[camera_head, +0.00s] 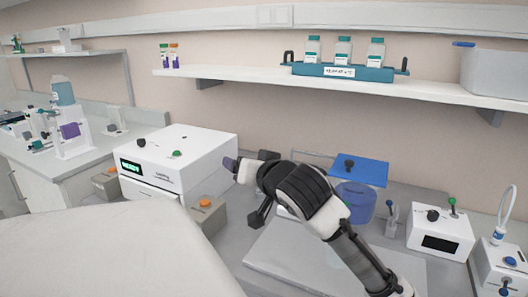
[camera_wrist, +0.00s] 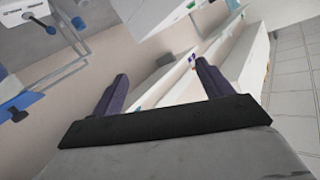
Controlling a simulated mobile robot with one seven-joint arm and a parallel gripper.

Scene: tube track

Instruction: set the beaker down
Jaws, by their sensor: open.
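My gripper (camera_head: 231,164) is raised over the bench beside the right side of the white box with a green display. The wrist view shows its two purple fingers (camera_wrist: 162,84) wide apart with nothing between them. No beaker can be made out for certain. A translucent blue round vessel (camera_head: 357,202) stands behind my arm, under or in front of a blue panel (camera_head: 360,171); I cannot tell whether it is the beaker. My arm hides part of the bench around it.
The white box (camera_head: 180,155) stands left of my gripper, with a grey block with an orange knob (camera_head: 206,212) before it. A small white device (camera_head: 440,232) stands at right. A wall shelf (camera_head: 260,81) holds a teal rack (camera_head: 345,71) of bottles. A flat grey plate (camera_head: 290,262) is clear.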

